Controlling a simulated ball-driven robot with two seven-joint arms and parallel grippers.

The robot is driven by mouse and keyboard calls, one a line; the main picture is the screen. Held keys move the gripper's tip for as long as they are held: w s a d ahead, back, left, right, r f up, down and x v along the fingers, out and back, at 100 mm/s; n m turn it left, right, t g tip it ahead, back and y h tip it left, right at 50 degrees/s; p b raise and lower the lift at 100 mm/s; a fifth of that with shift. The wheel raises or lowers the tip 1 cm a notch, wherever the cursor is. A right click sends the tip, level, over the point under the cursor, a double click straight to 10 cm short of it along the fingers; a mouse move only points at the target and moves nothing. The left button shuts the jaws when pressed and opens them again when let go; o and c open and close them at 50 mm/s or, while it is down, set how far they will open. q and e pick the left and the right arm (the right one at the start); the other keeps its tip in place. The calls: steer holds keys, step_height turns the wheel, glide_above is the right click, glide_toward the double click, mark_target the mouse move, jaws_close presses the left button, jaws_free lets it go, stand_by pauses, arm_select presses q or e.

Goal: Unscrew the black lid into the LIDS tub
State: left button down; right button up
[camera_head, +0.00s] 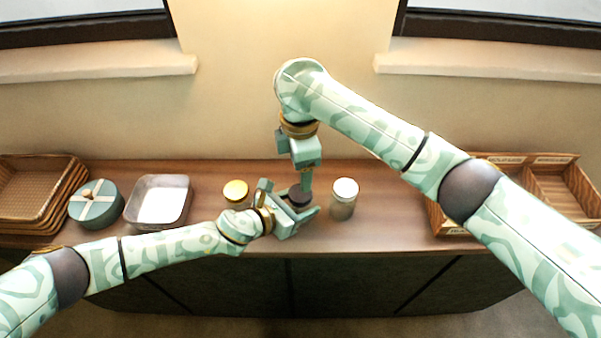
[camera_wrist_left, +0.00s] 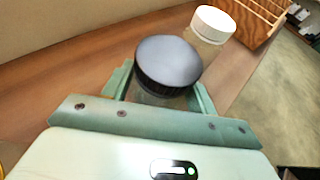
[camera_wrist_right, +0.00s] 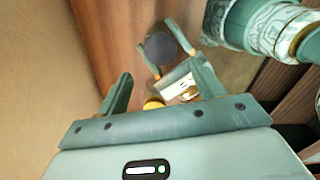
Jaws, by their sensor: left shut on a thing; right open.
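The black lid (camera_head: 300,193) is on a clear jar on the wooden counter; it also shows large in the left wrist view (camera_wrist_left: 168,62) and in the right wrist view (camera_wrist_right: 160,47). My left gripper (camera_head: 296,211) is shut around the jar's body (camera_wrist_left: 152,96), below the lid. My right gripper (camera_head: 306,182) is open and points down above the black lid; in its wrist view its fingers (camera_wrist_right: 165,80) stand wide apart with nothing between them. An open metal tub (camera_head: 187,203) with a pale inside stands at the left; I can read no LIDS label.
A yellow-lidded jar (camera_head: 236,191) stands left of the held jar and a white-lidded jar (camera_head: 345,188) stands right. A round teal box (camera_head: 96,205) and stacked wicker trays (camera_head: 68,190) are at the far left.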

mark_target(300, 192)
steer(key=m, duration=1.8)
steer(key=shift+m, duration=0.4)
steer(key=m, duration=0.6)
steer(key=shift+f+m, duration=0.3)
step_height(300, 192, down, 8)
steer(key=shift+r, duration=0.25)
steer(key=c, duration=1)
steer(key=n, duration=0.3)
steer(key=shift+r, duration=0.1)
